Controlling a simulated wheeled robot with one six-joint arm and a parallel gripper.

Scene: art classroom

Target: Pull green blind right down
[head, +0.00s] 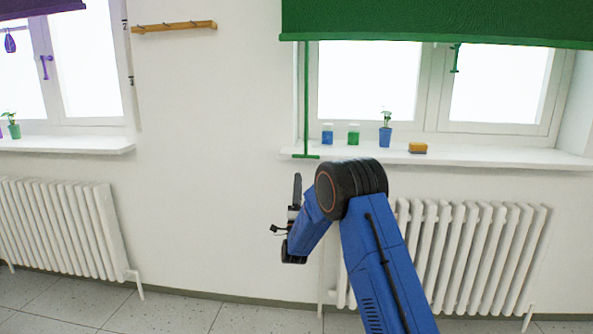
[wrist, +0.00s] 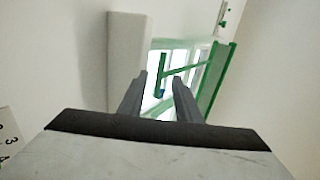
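The green blind (head: 430,20) covers the top of the right window in the head view. A thin green pull rod (head: 306,95) hangs from its left part and ends in a short green crossbar handle (head: 306,156) near the sill's left end. My gripper (head: 297,178) points up just below and slightly left of the handle. In the wrist view my gripper (wrist: 160,80) is open, with a gap between its two dark fingers. The handle (wrist: 158,72) shows in line with that gap, seemingly beyond the fingertips. The blind (wrist: 217,80) also shows there, to the right. Contact is not visible.
A white radiator (head: 470,255) stands below. Bare wall (head: 215,160) lies left of my gripper.

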